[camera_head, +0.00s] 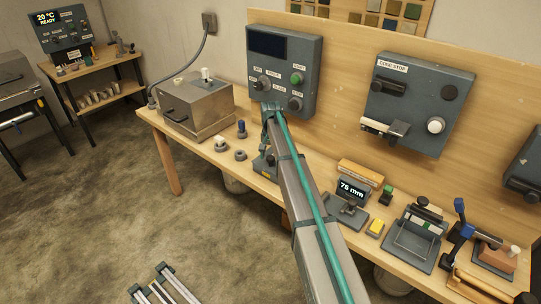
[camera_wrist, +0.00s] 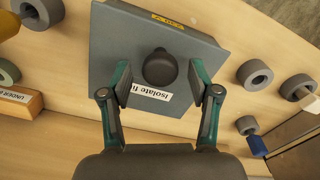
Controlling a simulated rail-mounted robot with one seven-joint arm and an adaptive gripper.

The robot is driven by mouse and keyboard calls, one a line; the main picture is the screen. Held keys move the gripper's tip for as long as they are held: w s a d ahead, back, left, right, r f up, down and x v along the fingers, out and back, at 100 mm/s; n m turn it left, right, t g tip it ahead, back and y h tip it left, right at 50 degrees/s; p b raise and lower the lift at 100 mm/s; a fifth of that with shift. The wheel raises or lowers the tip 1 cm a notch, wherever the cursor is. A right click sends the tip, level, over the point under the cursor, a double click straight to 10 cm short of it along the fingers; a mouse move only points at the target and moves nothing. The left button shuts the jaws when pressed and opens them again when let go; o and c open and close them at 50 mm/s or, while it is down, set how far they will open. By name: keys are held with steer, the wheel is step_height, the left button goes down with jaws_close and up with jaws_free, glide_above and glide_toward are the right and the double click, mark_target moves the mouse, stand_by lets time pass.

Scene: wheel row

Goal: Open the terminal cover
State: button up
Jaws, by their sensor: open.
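The terminal cover looks like a grey square plate (camera_wrist: 110,50) with a yellow label at one edge and a white label reading "Isolate fi…", partly cut off by my finger. A dark round knob (camera_wrist: 160,67) stands up from its middle. My gripper (camera_wrist: 160,80) is open in the wrist view, with one finger on each side of the knob and a gap visible on both sides. I cannot tell how far above the plate the fingertips are. In the head view, my arm hides most of the grey box (camera_head: 260,166) on the bench.
Grey rings (camera_wrist: 254,73) and a blue-topped peg (camera_wrist: 256,145) stand beside the plate. A wooden block (camera_wrist: 20,103) lies on the other side. A metal box (camera_head: 196,108) stands at the bench's left. A control panel (camera_head: 284,62) hangs behind; a 76 mm gauge (camera_head: 351,190) sits right.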

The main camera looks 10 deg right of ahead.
steer(key=shift+c, duration=0.2)
jaws_close()
